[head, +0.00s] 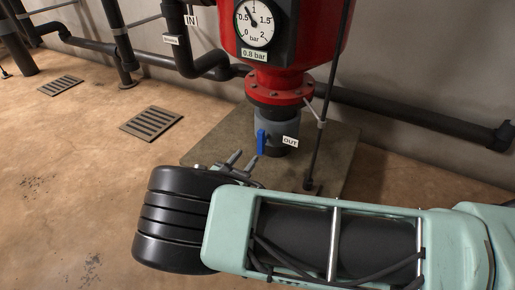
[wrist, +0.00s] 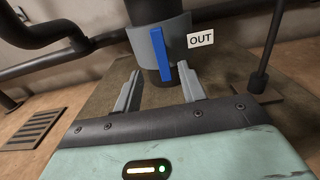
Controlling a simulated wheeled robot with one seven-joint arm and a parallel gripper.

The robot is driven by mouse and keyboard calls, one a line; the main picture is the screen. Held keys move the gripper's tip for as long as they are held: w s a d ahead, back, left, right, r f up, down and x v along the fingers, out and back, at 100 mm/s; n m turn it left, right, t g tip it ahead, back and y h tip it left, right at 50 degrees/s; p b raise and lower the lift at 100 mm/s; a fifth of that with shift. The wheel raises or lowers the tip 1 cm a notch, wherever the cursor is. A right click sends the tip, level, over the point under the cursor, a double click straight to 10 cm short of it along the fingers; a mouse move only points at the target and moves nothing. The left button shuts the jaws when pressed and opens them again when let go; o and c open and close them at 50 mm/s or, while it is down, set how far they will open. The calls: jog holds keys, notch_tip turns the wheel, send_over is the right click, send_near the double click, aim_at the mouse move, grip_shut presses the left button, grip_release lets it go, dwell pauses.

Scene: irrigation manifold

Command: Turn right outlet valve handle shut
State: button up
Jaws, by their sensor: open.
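The outlet valve handle (head: 261,142) is a blue lever on a grey valve body (head: 279,128) under the red vessel, beside a white OUT label (head: 290,141). The handle hangs nearly upright, along the pipe. In the wrist view the blue handle (wrist: 161,54) shows in front of the grey valve body (wrist: 180,48), with the OUT label (wrist: 201,39) to its right. My gripper (head: 236,160) is open and empty, just left of and below the handle in the head view. In the wrist view its two fingers (wrist: 160,80) point at the handle, one on each side of its lower end.
The red vessel (head: 305,40) carries a gauge (head: 254,22) and a 0.8 bar label (head: 254,55). A thin dark rod (head: 325,110) stands right of the valve. A concrete plinth (head: 335,160) lies below. Floor grates (head: 151,123) lie left, with open floor around them.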

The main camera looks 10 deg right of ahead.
aim_at(259, 141)
jog(key=b+x, duration=0.3)
jog(key=x, duration=0.4)
jog(key=shift+w+d+f, duration=0.15)
jog(key=shift+w+d, duration=0.3)
jog(key=shift+w, duration=0.1)
grip_shut()
